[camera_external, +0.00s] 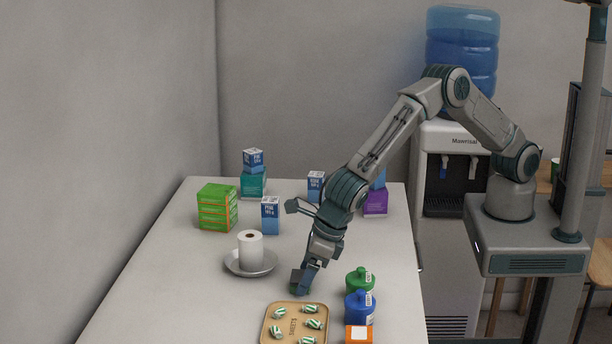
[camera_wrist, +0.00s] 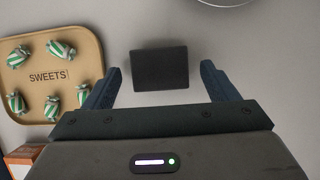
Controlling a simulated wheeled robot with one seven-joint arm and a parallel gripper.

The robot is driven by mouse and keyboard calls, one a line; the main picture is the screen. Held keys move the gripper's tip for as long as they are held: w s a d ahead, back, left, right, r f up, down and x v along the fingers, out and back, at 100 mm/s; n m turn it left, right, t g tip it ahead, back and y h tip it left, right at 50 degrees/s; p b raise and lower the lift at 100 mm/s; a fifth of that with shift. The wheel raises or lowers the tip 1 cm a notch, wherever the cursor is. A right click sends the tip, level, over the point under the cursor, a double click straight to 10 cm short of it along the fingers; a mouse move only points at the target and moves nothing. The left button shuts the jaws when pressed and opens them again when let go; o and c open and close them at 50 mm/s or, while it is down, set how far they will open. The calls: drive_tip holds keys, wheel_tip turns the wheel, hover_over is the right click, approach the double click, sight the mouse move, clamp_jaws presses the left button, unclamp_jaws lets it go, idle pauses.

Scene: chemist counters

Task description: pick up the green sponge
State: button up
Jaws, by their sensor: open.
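In the wrist view a dark rectangular block (camera_wrist: 160,66), likely the sponge, lies flat on the pale counter. Its upper face looks dark grey, and no green shows on it there. My gripper (camera_wrist: 160,74) is open, with one fingertip to the left of the block and one to the right, and a gap on each side. In the external view my gripper (camera_external: 303,287) points down close to the counter between the plate and the bottles. A small dark green patch shows at its left, but I cannot tell whether it is the sponge or a finger.
A tan sweets tray (camera_external: 296,304) lies just in front. A green bottle (camera_external: 361,282), a blue bottle (camera_external: 360,308) and an orange box (camera_external: 359,334) stand at right. A paper roll (camera_external: 250,247) stands on a plate (camera_external: 238,269). Green boxes (camera_external: 216,208) and several others stand behind.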

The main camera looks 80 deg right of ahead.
drive_tip(key=shift+f, duration=0.1)
drive_tip(key=c, duration=1.1)
drive_tip(key=shift+o, duration=0.2)
